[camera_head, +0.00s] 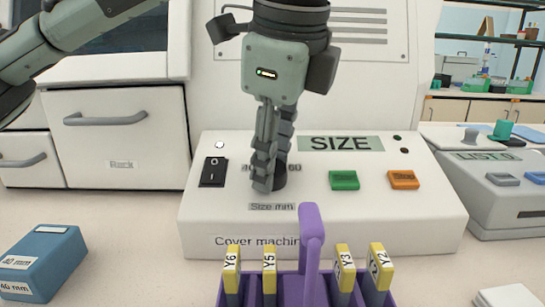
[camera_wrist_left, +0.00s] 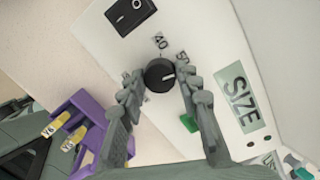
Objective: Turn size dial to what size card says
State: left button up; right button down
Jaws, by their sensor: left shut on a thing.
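The round black size dial (camera_wrist_left: 158,77) is on the sloped face of the white cover machine (camera_head: 330,222). My left gripper (camera_wrist_left: 160,86) has a finger on each side of the dial and is shut on it. In the head view the left gripper (camera_head: 270,178) hides most of the dial. The dial's white mark points right in the wrist view, toward the right finger. Marks 40 and what looks like 50 show above the dial there. A blue box (camera_head: 42,262) at the left reads 40 mm. No separate size card is clear. My right gripper is not in view.
A purple rack (camera_head: 311,240) with several yellow-topped slides stands in front of the machine. A black switch (camera_head: 213,171), a green button (camera_head: 344,180) and an orange button (camera_head: 403,180) flank the dial. A grey LIST device (camera_head: 500,205) stands right. The table is clear between box and rack.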

pick_arm(q)
jog(key=n, duration=1.3)
jog(key=shift+a+g+h, duration=0.1)
jog(key=shift+g+h, duration=0.2)
jog(key=shift+h, duration=0.1)
dwell(0.3)
jog(key=o, duration=1.2)
jog(key=shift+c, duration=0.2)
jog(key=shift+r, duration=0.1)
jog(key=v, duration=1.2)
